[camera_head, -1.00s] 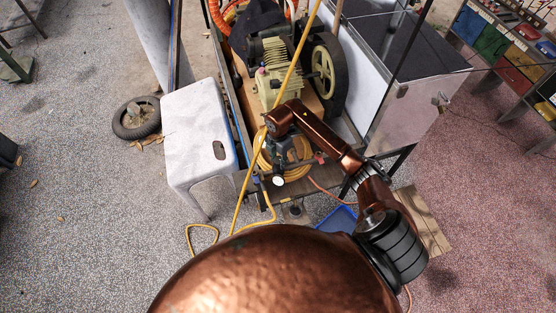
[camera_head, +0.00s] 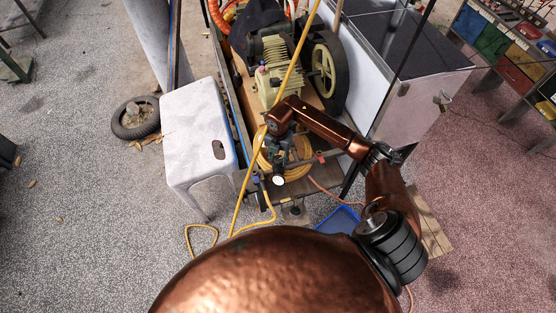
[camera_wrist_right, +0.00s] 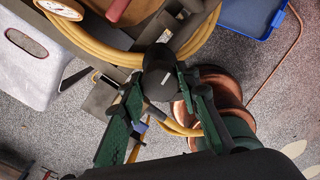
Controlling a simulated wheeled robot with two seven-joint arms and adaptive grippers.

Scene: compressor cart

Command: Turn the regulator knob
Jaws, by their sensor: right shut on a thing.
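The black regulator knob (camera_wrist_right: 159,75) is a short dark cylinder in the right wrist view. My right gripper (camera_wrist_right: 160,88) has its green fingers on either side of the knob and is shut on it. In the head view my right gripper (camera_head: 277,158) points down at the front end of the compressor cart, where the wrist hides the knob. A round white-faced gauge (camera_head: 278,180) sits just below the gripper there, and part of it shows at the top left of the right wrist view (camera_wrist_right: 60,8). My left gripper is not in view.
A coiled yellow hose (camera_head: 297,171) lies around the gripper area. A white stool (camera_head: 196,122) stands left of the cart. The compressor (camera_head: 271,75) is behind, and a metal cabinet (camera_head: 416,108) is to the right. A blue tray (camera_head: 338,219) lies on the floor in front.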

